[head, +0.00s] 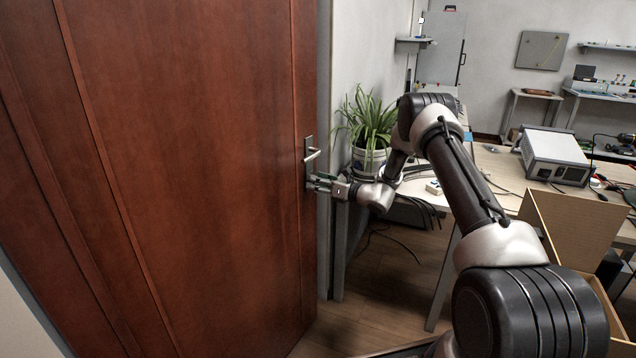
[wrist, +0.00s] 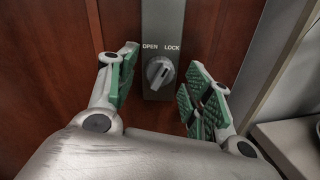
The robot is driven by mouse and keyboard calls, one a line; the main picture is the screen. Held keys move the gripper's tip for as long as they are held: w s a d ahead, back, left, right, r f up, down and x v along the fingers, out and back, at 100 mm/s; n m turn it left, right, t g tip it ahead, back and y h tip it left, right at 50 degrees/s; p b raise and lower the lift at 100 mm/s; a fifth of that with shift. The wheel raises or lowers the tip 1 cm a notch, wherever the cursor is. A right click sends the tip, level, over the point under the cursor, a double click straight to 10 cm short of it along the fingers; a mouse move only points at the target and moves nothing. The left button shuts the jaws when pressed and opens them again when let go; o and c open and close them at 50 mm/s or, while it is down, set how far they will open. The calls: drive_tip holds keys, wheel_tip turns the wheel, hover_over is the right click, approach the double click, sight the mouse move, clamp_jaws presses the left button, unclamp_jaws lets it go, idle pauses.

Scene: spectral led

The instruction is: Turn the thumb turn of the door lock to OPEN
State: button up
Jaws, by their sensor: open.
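The thumb turn (wrist: 159,73) is a round silver knob with a raised grip bar. It sits on the grey lock plate (wrist: 164,22) below the printed words OPEN, on the left, and LOCK, on the right. Its bar is tilted, with the upper end leaning right toward LOCK. My gripper (wrist: 158,92) is open, with green-padded fingers to the left and right of the knob, apart from it. In the head view my gripper (head: 314,182) is at the door's (head: 190,150) right edge, just below the lever handle (head: 312,156). The thumb turn is hidden there.
A potted plant (head: 368,128) stands on the table (head: 500,170) right of the door, close to my arm. Cables hang below the table edge. A grey instrument box (head: 553,157) and an open cardboard box (head: 570,235) are further right.

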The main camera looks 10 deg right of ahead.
drive_tip(key=c, duration=1)
drive_tip(key=shift+c, duration=0.2)
drive_tip(key=shift+n, duration=5)
drive_tip(key=o, duration=1)
drive_tip(key=shift+o, duration=0.2)
